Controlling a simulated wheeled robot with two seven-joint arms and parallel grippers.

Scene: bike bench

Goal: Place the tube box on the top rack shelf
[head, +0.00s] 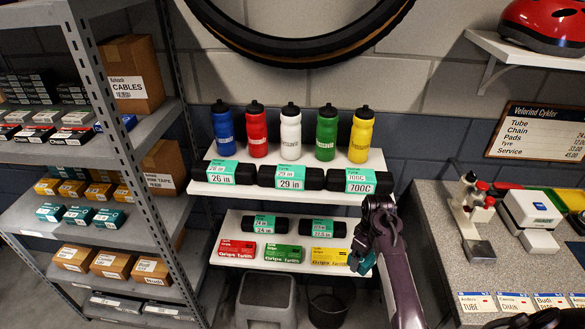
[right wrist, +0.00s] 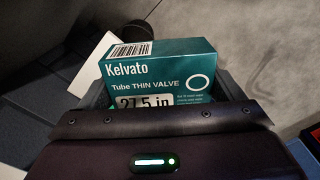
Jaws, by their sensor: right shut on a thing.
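The tube box (right wrist: 160,75) is teal and white, marked "Kelvato Tube THIN VALVE" and 27.5 in. My right gripper (right wrist: 155,100) is shut on it; the gripper hides its lower part. In the head view the right gripper (head: 367,250) points down in front of the lower white display shelf's right end, with a little of the teal box (head: 366,264) showing. The grey metal rack (head: 165,225) stands at the left, well away from the gripper. Its highest visible shelf (head: 150,135) carries small chain boxes and a cables carton. My left gripper is not in view.
Small teal boxes (head: 80,215) sit on the rack's middle shelf. Bottles (head: 291,130) and tyre rolls (head: 290,178) fill the upper display shelf. Grip boxes (head: 284,254) lie on the lower one. A grey bin (head: 265,298) stands below. A counter (head: 445,235) is at the right.

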